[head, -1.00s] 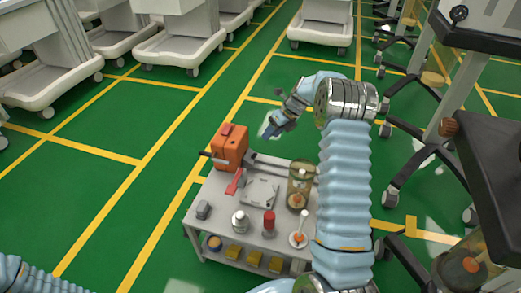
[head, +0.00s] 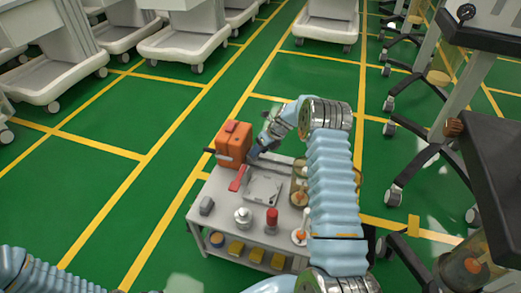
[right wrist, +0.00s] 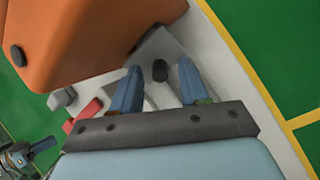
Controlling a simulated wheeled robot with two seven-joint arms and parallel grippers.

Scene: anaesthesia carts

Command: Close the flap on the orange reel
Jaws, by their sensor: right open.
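The orange reel (head: 235,143) stands at the back left of the small grey cart. A red piece lies on its top, and a red bar (head: 239,178) is at its front foot; I cannot tell which part is the flap. My right gripper (head: 255,152) is just right of the reel, low over the cart's back edge. In the right wrist view the reel (right wrist: 80,35) fills the upper left. The right gripper (right wrist: 158,82) is open, with nothing held between its fingers. A dark knob (right wrist: 160,70) shows beyond the gap.
The grey cart (head: 218,222) also bears a flat grey plate (head: 265,187), a white bottle (head: 243,217), a red-capped bottle (head: 271,220) and a glass jar partly behind my right arm. Black-topped equipment stands at right.

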